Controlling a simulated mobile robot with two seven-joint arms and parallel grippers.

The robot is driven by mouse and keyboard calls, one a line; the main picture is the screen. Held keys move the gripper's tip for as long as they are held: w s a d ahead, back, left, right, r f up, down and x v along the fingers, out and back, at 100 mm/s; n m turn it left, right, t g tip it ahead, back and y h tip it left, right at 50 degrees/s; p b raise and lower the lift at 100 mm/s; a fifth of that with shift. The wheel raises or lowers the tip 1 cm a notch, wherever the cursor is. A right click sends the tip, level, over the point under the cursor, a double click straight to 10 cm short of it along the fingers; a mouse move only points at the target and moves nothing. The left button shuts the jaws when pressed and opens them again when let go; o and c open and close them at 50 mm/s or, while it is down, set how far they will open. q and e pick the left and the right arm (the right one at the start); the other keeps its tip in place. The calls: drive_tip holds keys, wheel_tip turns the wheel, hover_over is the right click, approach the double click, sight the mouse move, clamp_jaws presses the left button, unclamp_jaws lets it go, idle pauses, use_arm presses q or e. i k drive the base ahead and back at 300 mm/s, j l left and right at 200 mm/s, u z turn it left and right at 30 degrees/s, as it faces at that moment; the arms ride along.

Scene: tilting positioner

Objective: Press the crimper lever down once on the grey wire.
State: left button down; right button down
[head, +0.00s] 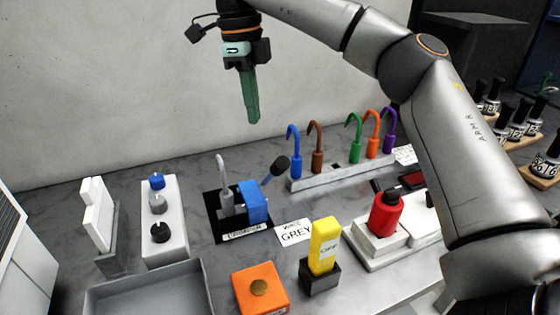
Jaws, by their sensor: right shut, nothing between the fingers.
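The crimper is a blue block (253,202) on a black base (223,229) with a label at its front. Its lever (274,171) has a dark knob and slants up to the right. The grey wire (223,182), a hooked piece on a grey holder, stands upright at the block's left side; I cannot tell whether it touches the block. A card reading "WIRE GREY" (295,232) lies right of the base. My right gripper (253,118) is shut and empty, pointing down, well above and behind the crimper. My left gripper is not in view.
A rack (330,177) with several coloured hooked wires stands behind right. A yellow block (324,245), an orange box (260,287) and a red bottle-like object (385,213) stand in front and right. A grey tray (150,295) is front left; a white switch block (165,225) is left.

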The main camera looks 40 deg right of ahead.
sight(272, 175)
drive_tip(key=k, duration=1)
